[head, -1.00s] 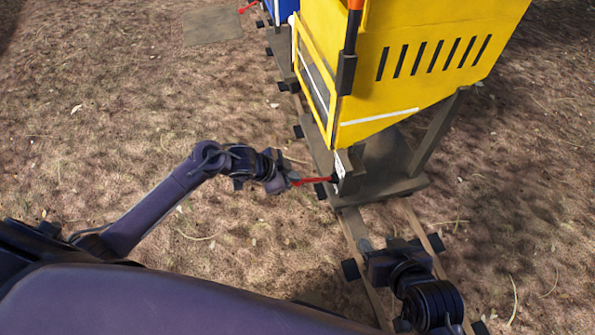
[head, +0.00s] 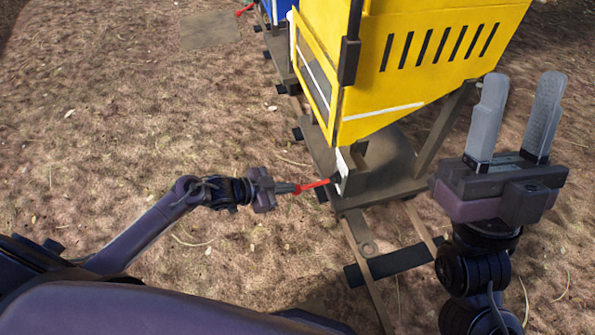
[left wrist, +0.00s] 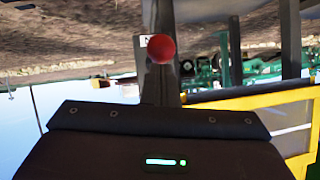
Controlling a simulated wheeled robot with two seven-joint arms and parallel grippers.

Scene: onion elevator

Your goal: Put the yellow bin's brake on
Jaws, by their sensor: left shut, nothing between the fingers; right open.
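The yellow bin (head: 425,88) stands on a wooden cart on rails in the head view. A thin red brake lever (head: 313,184) sticks out leftward from a bracket at the cart's near end. My left gripper (head: 292,188) is shut and empty, with its tips at the lever's outer end. Whether they touch it I cannot tell. In the left wrist view, the lever's round red knob (left wrist: 161,48) shows right in front of the closed fingers (left wrist: 159,85). My right gripper (head: 515,120) is open and empty, pointing up, right of the cart.
A blue bin (head: 277,10) stands behind the yellow one on the same rails, with another red lever (head: 244,10) beside it. The rails (head: 362,240) run towards me over brown ground. The ground to the left is mostly clear, with a flat plate (head: 209,30).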

